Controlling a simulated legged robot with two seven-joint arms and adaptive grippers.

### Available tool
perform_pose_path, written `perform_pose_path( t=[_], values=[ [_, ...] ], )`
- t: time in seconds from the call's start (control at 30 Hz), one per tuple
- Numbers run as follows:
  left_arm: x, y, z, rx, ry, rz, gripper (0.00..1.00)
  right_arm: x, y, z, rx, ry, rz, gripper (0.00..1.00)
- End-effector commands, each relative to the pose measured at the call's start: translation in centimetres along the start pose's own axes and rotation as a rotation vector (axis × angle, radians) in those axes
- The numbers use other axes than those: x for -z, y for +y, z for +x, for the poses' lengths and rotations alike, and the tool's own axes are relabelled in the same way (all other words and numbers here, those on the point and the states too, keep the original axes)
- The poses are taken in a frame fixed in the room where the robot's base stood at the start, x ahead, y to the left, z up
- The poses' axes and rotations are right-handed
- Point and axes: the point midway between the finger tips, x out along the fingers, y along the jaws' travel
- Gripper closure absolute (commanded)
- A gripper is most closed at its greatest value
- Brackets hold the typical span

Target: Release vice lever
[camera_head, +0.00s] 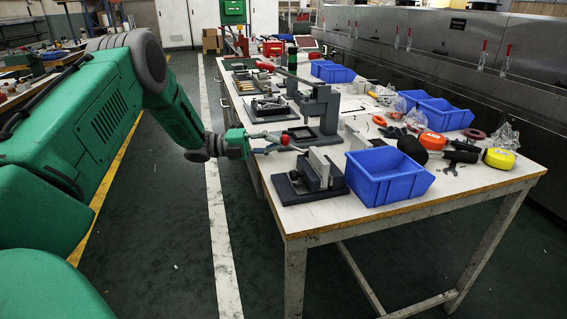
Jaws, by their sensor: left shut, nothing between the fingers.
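A grey vice (318,168) on a dark base plate stands at the front left corner of the table, with pale upright blocks at its jaws. My left gripper (272,142) reaches in from the left over the table's left edge. Its fingers are shut with nothing between them. My right gripper is not in view.
A grey frame fixture (318,108) stands close behind the gripper. A blue bin (388,176) sits right of the vice; another blue bin (444,114) stands farther back. Tools, tapes and plastic bags crowd the table's right side. Open floor lies left of the table (413,209).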

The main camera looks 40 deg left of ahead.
Motion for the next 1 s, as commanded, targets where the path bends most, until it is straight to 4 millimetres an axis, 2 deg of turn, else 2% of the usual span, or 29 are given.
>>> perform_pose_path(
  t=[0.43, 1.0],
  values=[
    [-1.8, 0.1, 1.2, 0.003, -0.002, 0.003, 1.00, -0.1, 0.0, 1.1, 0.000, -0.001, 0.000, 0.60],
    [-2.1, 0.1, 1.2, 0.004, -0.004, 0.002, 1.00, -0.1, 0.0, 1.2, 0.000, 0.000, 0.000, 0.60]
  ],
)
